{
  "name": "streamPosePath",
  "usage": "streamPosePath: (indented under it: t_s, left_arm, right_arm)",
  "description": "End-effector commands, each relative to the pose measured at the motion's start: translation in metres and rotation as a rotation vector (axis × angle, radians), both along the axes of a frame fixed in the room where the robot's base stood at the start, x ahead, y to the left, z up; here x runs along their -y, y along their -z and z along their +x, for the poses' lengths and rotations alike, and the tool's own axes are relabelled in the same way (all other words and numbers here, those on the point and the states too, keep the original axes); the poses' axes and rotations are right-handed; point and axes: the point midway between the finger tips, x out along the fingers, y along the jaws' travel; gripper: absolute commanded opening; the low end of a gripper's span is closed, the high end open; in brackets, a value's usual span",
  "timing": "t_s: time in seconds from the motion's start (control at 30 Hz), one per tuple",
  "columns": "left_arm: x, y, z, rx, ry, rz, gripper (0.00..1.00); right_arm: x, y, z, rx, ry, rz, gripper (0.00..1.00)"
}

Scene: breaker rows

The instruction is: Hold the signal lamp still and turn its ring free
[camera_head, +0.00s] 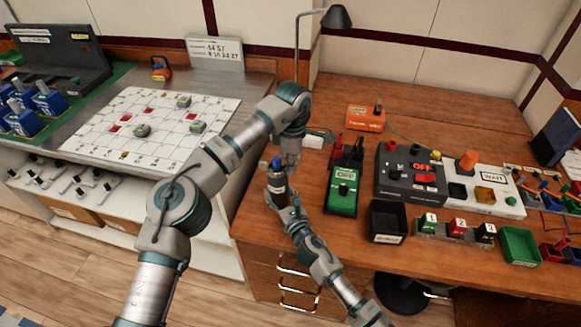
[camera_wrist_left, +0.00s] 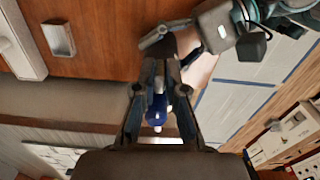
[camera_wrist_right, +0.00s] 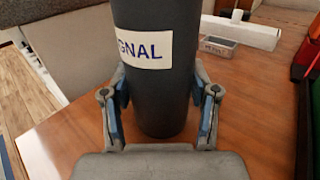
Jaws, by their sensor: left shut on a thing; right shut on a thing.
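The signal lamp (camera_head: 277,184) is a dark upright cylinder with a blue top, near the left end of the wooden desk. In the right wrist view its dark body (camera_wrist_right: 155,90) carries a white label with "GNAL" visible. My right gripper (camera_wrist_right: 160,108) is shut on this body, one finger on each side. My left gripper (camera_head: 279,160) comes from above and is shut around the lamp's top. In the left wrist view the blue part (camera_wrist_left: 156,110) shows between its fingers. The ring is not clearly distinguishable behind the fingers. I cannot tell whether the lamp's base touches the desk.
Just right of the lamp stand a green box (camera_head: 342,192) and a black open bin (camera_head: 388,222). Farther right are a dark switch box (camera_head: 410,175) and a green bin (camera_head: 520,246). A white grid board (camera_head: 150,128) lies on the left bench.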

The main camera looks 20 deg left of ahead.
Motion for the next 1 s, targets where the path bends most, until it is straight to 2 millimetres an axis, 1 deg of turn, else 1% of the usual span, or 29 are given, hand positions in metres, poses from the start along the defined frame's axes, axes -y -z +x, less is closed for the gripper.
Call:
streamPosePath:
  t_s: [0.03,0.2,0.5,0.7,1.0]
  left_arm:
    - [-0.001,0.003,0.003,-0.002,-0.046,0.001,0.00]
    - [-0.003,0.002,0.009,-0.005,-0.201,0.006,0.00]
    - [-0.007,0.002,0.017,-0.008,-0.427,0.009,0.00]
    - [-0.010,0.001,0.021,-0.008,-0.521,0.009,0.00]
    - [-0.011,0.000,0.023,-0.007,-0.577,0.009,0.00]
  right_arm:
    - [-0.001,0.001,-0.001,-0.003,-0.003,0.003,0.00]
    - [-0.001,0.001,-0.001,-0.004,-0.002,0.002,0.00]
    - [-0.001,0.001,-0.001,-0.004,-0.001,0.002,0.00]
    - [-0.001,0.001,-0.001,-0.003,-0.001,0.001,0.00]
    - [-0.001,0.001,-0.001,-0.001,-0.002,0.000,0.00]
